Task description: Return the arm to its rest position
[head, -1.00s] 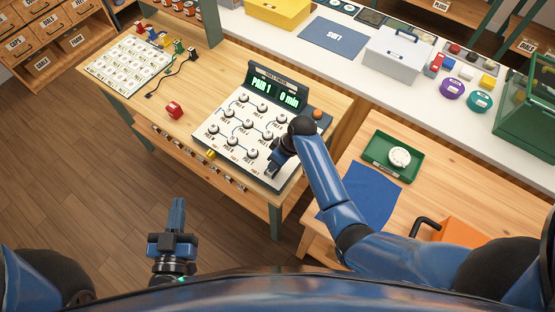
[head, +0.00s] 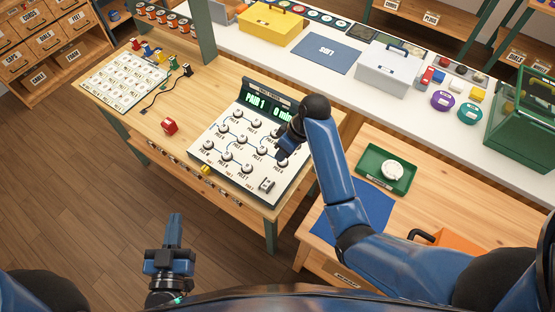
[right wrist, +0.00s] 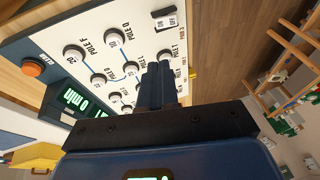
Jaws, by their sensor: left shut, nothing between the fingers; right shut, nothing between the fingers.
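My right gripper (head: 282,153) is shut and empty, above the right part of the white dial panel (head: 213,167) on the wooden bench. In the right wrist view its closed fingers (right wrist: 160,80) point at the panel's dials, and I cannot tell whether they touch it. An ON/OFF switch (head: 267,185) at the panel's near right corner is clear of the gripper. The panel's display (head: 264,105) reads PAIR 1 and is partly hidden by my right arm. My left gripper (head: 173,228) is shut and empty, low over the floor, away from the bench.
A green tray (head: 372,183) with a white dial and a blue mat (head: 352,222) lie on the right table. An orange button (right wrist: 32,68) sits beside the display.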

